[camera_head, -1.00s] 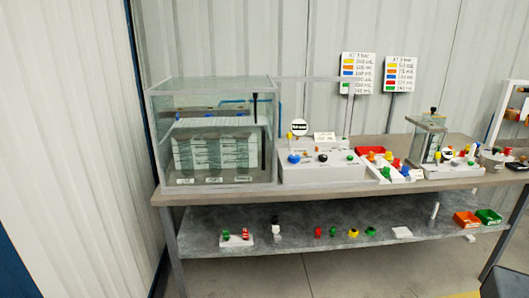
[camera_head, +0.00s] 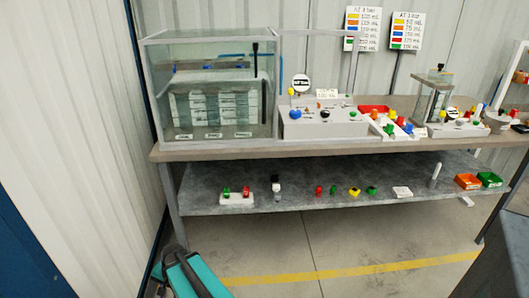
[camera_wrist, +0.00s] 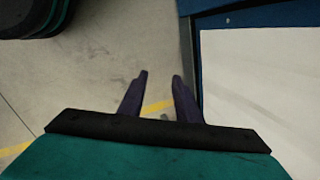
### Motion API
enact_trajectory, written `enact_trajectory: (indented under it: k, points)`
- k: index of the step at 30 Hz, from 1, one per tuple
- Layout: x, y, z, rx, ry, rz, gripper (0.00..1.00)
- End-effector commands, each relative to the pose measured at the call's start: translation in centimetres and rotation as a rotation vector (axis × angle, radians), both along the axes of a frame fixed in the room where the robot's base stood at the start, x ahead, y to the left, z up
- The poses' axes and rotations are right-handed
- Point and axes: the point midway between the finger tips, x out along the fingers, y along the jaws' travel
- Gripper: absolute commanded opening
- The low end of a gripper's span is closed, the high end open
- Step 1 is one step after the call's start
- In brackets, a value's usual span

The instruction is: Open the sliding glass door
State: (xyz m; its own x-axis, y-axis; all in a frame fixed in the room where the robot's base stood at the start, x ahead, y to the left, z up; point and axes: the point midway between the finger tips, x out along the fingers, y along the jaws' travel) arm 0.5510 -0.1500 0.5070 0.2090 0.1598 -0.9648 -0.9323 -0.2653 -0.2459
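The glass case (camera_head: 212,85) stands at the left end of the workbench in the head view. Its front is glass with a black vertical handle (camera_head: 255,75) near the right edge. Racks of pale stacked blocks show through the glass. My gripper (camera_wrist: 160,75) shows in the wrist view with two dark fingers apart and nothing between them. It points at the concrete floor, well away from the case. In the head view my teal arm shows low at the left, below the bench; the fingers are hidden there.
The workbench (camera_head: 330,149) holds pump units with coloured knobs. Its lower shelf (camera_head: 300,200) carries small coloured parts and two bins. A corrugated wall (camera_head: 70,120) is close at the left. The floor (camera_head: 330,245) before the bench is clear, with a yellow line.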

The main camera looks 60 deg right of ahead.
Motion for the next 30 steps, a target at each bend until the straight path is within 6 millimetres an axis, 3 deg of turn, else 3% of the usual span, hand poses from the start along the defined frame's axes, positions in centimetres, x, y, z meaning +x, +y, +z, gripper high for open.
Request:
enact_trajectory:
  k: [6,15,23,30]
  points:
    - [3.7,-6.5,4.5,0.044,-0.132,-0.312,0.31]
    - [6.1,-15.9,12.1,0.140,-0.320,-0.715,0.31]
    - [5.9,-24.0,19.6,0.256,-0.497,-1.036,0.31]
    - [3.7,-31.0,27.0,0.390,-0.674,-1.300,0.31]
